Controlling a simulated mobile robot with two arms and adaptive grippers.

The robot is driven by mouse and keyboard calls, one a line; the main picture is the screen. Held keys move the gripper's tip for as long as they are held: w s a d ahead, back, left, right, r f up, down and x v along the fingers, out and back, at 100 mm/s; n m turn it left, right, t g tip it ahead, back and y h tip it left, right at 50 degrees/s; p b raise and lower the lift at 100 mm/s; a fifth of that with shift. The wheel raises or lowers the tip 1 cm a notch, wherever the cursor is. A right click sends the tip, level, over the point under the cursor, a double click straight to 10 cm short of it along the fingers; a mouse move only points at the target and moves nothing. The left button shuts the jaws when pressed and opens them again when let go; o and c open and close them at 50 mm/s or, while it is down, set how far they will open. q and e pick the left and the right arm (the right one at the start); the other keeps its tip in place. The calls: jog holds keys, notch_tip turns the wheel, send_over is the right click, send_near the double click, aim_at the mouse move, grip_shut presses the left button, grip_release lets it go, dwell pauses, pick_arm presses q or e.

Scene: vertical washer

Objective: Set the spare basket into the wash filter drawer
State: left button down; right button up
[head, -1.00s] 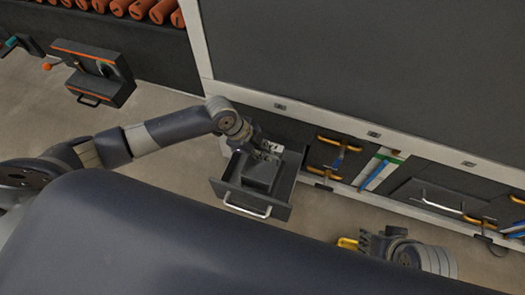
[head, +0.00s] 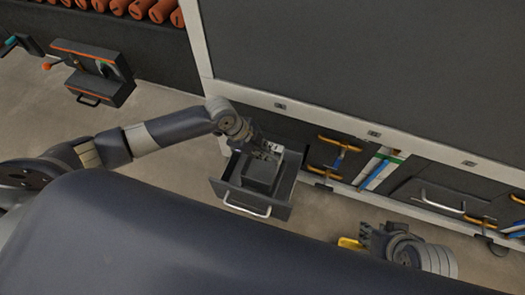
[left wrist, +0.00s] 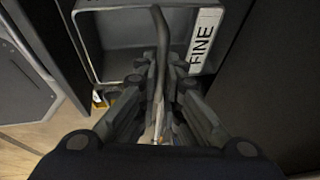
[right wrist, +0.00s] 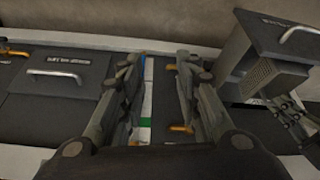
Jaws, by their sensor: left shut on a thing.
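The spare basket (head: 261,174) is a grey box with a white label. In the left wrist view, the basket (left wrist: 120,44) shows an open top, a thin curved bail and the word FINE. My left gripper (head: 266,152) is shut on the bail, above the basket. The wash filter drawer (head: 224,187) is pulled out, its silver handle at the front. The basket is over or partly inside it; whether it touches the bottom is hidden. My right gripper (right wrist: 158,66) is open and empty.
The cabinet front has yellow handles (head: 338,143) and a closed drawer with a silver handle (head: 440,202) to the right. A dark orange-trimmed unit (head: 98,75) stands at the left. Bare floor (head: 178,92) lies between it and the cabinet.

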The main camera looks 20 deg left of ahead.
pick_arm(q)
jog(key=shift+f, duration=0.2)
pick_arm(e)
jog(key=shift+w+a+r+t, duration=0.15)
jog(key=shift+w+t, duration=0.15)
jog(key=shift+w, duration=0.35)
jog(key=shift+w, duration=0.1)
pick_arm(q)
jog(key=shift+f, duration=0.1)
pick_arm(e)
jog(key=shift+w+a+r, duration=0.1)
jog(key=shift+w+a, duration=0.05)
jog(key=shift+w, duration=0.05)
jog(key=shift+w, duration=0.1)
pick_arm(q)
jog(key=shift+f+b, duration=0.35)
jog(key=shift+b, duration=0.05)
pick_arm(e)
jog(key=shift+w+a+r+t+y, duration=0.2)
jog(key=shift+w+t, duration=0.15)
jog(key=shift+w, duration=0.15)
jog(key=shift+w+a+r+t+y, duration=0.1)
jog(key=shift+w+a+r+t, duration=0.05)
jog(key=shift+w+t, duration=0.25)
jog(key=shift+w, duration=0.1)
pick_arm(q)
jog(key=shift+f, duration=0.1)
pick_arm(e)
jog(key=shift+w+a+r, duration=0.15)
jog(key=shift+w, duration=0.15)
